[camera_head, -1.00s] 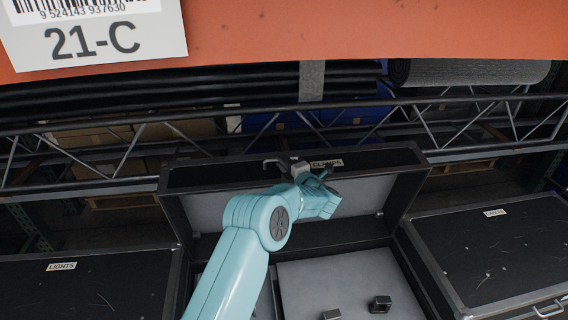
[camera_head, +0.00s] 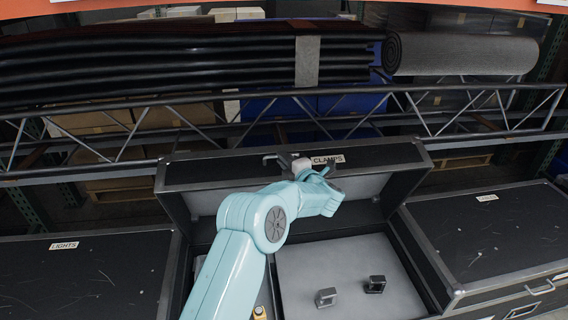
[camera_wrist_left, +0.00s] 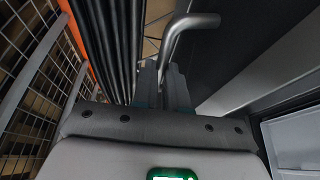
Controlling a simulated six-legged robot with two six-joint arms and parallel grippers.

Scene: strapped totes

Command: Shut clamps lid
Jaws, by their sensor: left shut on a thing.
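The clamps case (camera_head: 440,270), a black case with metal edges, stands open in the head view. Its lid (camera_head: 225,172) is raised at the back, with a CLAMPS label (camera_head: 327,160) on its edge and a grey lining. My left gripper (camera_head: 292,163) is at the lid's top edge, left of the label. In the left wrist view its fingers (camera_wrist_left: 165,88) are shut on the lid's grey bar handle (camera_wrist_left: 183,35). My left arm covers part of the lid and the case's inside. Two small clamps (camera_head: 327,297) (camera_head: 376,284) sit inside. My right gripper is not in view.
A LIGHTS case (camera_head: 85,275) stands shut at the left, and another shut labelled case (camera_head: 485,240) at the right. A metal truss (camera_head: 440,115) runs behind the lid. Black rolls (camera_head: 190,60) and a grey roll (camera_head: 460,53) lie above it.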

